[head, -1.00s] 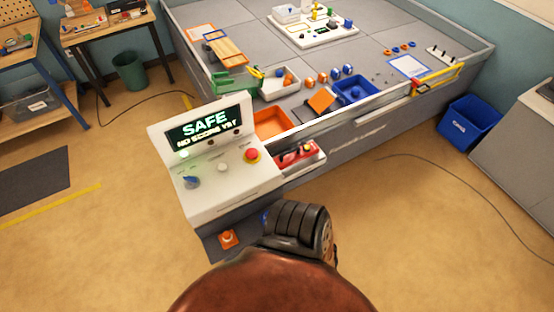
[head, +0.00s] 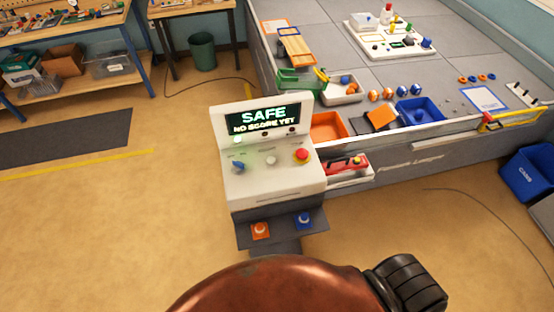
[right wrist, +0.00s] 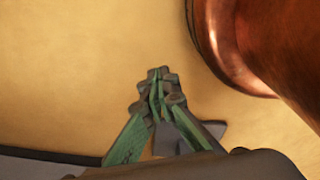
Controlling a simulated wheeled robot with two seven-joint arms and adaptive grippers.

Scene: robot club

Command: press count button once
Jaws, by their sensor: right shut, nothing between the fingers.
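A white control console (head: 235,190) stands in the middle of the head view, its screen (head: 264,119) reading "SAFE" and "NO SCORE YET". Its sloped top carries a blue knob (head: 238,167) at left, a pale round button (head: 271,160) in the middle and a red button (head: 302,155) at right. Their small labels are too blurred to read, so I cannot tell which is the count button. My right gripper (right wrist: 158,75) is shut and empty in the right wrist view, over bare floor and away from the console. My left gripper is out of view.
A low shelf under the console holds an orange button (head: 260,230) and a blue button (head: 304,220). A large grey table (head: 430,150) with trays and parts stands behind and right. A blue bin (head: 530,178) is far right.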

